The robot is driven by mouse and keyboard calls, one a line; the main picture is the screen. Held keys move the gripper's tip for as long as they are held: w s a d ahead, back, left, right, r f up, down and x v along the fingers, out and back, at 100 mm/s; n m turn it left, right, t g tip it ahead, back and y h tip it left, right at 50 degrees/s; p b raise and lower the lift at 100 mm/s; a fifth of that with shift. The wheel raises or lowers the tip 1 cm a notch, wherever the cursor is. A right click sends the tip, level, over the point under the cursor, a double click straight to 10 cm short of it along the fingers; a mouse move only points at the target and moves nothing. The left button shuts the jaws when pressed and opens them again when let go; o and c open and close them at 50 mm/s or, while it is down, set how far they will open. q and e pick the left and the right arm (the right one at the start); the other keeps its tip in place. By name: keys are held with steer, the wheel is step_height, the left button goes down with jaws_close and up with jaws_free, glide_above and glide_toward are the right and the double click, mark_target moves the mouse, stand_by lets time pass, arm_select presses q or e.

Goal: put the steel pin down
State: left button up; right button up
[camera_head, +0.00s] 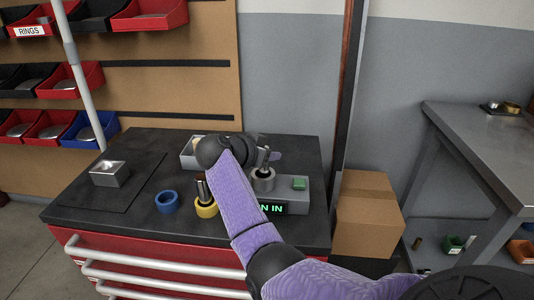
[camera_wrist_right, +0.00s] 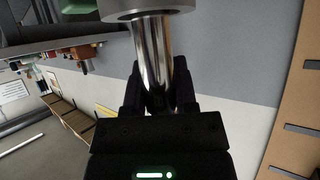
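The steel pin (camera_wrist_right: 152,50) is a shiny upright rod. In the wrist view it runs between the two fingers of my right gripper (camera_wrist_right: 158,95), which look closed against it. Its far end meets a grey ring (camera_wrist_right: 155,8), and it appears to sit in that ring. In the head view the pin (camera_head: 265,158) shows above the grey ring (camera_head: 263,181) on a grey block (camera_head: 293,195), beside my right gripper (camera_head: 268,154). A green-lit display (camera_head: 271,209) on the block reads "N IN", its start hidden by my arm. My left gripper is out of view.
A yellow ring (camera_head: 206,210) with a dark pin and a blue ring (camera_head: 167,202) stand on the black bench top (camera_head: 135,215). A pale tray (camera_head: 188,158) is behind my wrist. Cardboard boxes (camera_head: 366,215) stand right.

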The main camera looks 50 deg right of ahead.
steer(key=o, duration=0.4)
steer(key=shift+o, duration=0.2)
